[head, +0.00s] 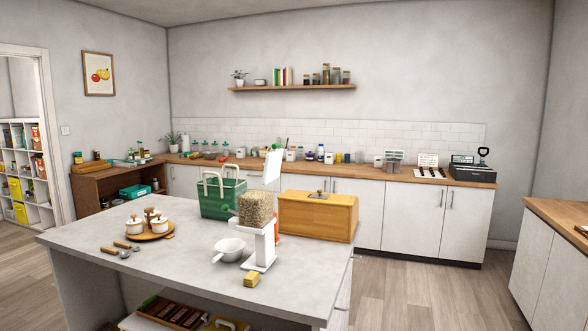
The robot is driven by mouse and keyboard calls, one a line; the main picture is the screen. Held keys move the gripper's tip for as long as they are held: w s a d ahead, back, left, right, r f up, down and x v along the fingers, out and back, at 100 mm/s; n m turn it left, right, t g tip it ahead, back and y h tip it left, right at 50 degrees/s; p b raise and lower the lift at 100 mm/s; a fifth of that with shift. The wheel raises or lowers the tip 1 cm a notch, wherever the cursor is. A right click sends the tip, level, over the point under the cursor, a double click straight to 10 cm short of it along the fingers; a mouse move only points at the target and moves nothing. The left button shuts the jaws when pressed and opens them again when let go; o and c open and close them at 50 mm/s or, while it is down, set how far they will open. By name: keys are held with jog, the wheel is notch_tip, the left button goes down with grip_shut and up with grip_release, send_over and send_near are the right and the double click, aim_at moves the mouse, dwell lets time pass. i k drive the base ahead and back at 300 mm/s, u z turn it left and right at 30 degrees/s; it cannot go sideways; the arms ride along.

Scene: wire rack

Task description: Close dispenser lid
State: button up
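The dispenser (257,209) stands on the grey island near its right side. Its clear hopper is full of light brown grain and sits on a white stand (264,248). A green knob (227,208) sticks out at its left. The white dispenser lid (273,168) is up, standing nearly upright at the right of the hopper's top, so the hopper is open. A white bowl with a handle (229,249) stands at the left of the stand's foot. My gripper is not in this view.
Close behind the dispenser stand a green basket (218,199) and a wooden box (318,216). A yellow block (252,280) lies in front. A wooden tray with white pots (150,233) is at left. Open floor lies right.

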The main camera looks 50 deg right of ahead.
aim_at(273, 160)
jog(key=k, duration=0.35)
jog(key=z, duration=1.45)
jog(key=i, duration=1)
jog(key=z, duration=0.7)
